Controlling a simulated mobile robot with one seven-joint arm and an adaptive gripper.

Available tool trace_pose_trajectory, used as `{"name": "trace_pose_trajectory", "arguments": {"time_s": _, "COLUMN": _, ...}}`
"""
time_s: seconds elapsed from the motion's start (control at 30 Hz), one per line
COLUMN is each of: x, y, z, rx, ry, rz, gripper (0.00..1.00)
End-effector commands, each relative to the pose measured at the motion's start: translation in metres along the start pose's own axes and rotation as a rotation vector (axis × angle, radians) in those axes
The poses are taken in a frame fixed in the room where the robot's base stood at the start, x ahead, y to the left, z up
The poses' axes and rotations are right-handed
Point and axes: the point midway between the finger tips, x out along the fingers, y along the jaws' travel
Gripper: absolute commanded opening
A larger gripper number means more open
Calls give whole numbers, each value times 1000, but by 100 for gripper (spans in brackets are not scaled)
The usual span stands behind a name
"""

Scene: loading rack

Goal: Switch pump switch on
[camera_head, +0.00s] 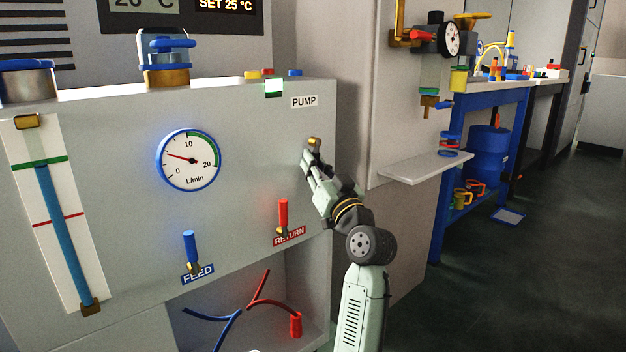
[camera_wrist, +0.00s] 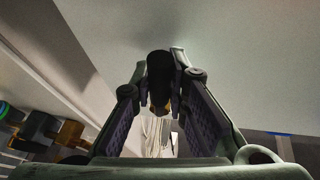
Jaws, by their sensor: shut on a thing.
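The pump switch (camera_head: 314,142) is on the right part of the grey panel front, below the white PUMP label (camera_head: 303,102). A small brass-coloured part of it shows above my fingers. My gripper (camera_head: 309,157) is at the panel, shut on the switch. In the wrist view, the switch (camera_wrist: 159,66) is a dark round piece with a brass part below, between the fingertips of my gripper (camera_wrist: 160,84). My fingers hide much of the switch in the head view, so I cannot tell its position.
A round flow gauge (camera_head: 190,160) has its red needle in the low part of the scale. Blue FEED (camera_head: 190,245) and red RETURN (camera_head: 283,215) levers stand upright, lower left of my gripper. A small white shelf (camera_head: 426,168) juts out at right. Dark floor beyond is open.

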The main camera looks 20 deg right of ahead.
Motion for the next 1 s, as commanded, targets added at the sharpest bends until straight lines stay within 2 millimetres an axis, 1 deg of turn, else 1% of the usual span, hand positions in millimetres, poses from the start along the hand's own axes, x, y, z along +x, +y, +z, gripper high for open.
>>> {"name": "trace_pose_trajectory", "arguments": {"time_s": 0.53, "x": 1, "y": 2, "z": 0, "rx": -21, "ry": 5, "rz": -6, "gripper": 0}}
{"name": "trace_pose_trajectory", "arguments": {"time_s": 0.57, "x": 1, "y": 2, "z": 0, "rx": -21, "ry": 5, "rz": -6, "gripper": 16}}
{"name": "trace_pose_trajectory", "arguments": {"time_s": 0.6, "x": 1, "y": 2, "z": 0, "rx": -21, "ry": 5, "rz": -6, "gripper": 18}}
{"name": "trace_pose_trajectory", "arguments": {"time_s": 0.87, "x": 1, "y": 2, "z": 0, "rx": -21, "ry": 4, "rz": -8, "gripper": 36}}
{"name": "trace_pose_trajectory", "arguments": {"time_s": 1.0, "x": 0, "y": 2, "z": 0, "rx": -21, "ry": 4, "rz": -8, "gripper": 36}}
